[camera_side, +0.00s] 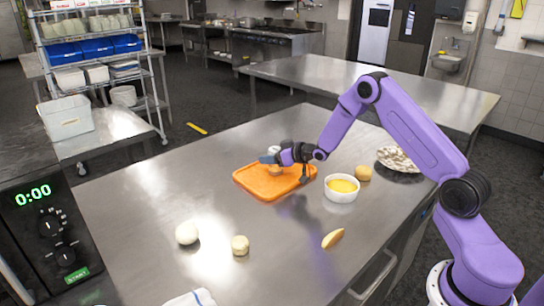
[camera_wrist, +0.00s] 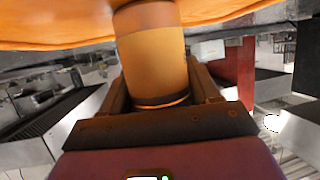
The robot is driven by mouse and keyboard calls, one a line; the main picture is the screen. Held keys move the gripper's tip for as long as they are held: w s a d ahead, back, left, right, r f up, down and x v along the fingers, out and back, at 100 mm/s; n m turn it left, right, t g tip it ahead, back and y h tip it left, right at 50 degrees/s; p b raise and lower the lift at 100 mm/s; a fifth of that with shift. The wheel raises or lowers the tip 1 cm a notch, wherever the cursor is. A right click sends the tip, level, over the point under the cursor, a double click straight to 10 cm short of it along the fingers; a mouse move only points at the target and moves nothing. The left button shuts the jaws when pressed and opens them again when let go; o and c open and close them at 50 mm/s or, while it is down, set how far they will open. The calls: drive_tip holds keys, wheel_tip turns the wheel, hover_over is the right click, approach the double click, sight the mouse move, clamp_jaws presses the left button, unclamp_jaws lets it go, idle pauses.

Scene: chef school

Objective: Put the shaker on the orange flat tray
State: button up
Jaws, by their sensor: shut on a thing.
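The orange flat tray (camera_side: 256,188) lies on the steel table in the side view. It also fills the top of the wrist view (camera_wrist: 50,28). My gripper (camera_side: 276,158) is over the tray, its fingers closed around the shaker (camera_side: 275,170). In the wrist view the shaker (camera_wrist: 152,55) is a cylinder lit orange-brown, held between the fingers, with its far end towards the tray. The shaker is at or just above the tray surface; I cannot tell whether it touches. My fingers hide part of it in the side view.
A white bowl of yellow food (camera_side: 341,190) stands right of the tray, with a round tan item (camera_side: 363,173) and a speckled plate (camera_side: 398,158) beyond. A white ball (camera_side: 186,233), a tan lump (camera_side: 240,245) and a wedge (camera_side: 333,238) lie in front. The table left of the tray is clear.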

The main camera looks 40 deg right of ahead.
drive_tip(key=shift+f, duration=0.1)
drive_tip(key=o, duration=1.2)
drive_tip(key=shift+c, duration=0.2)
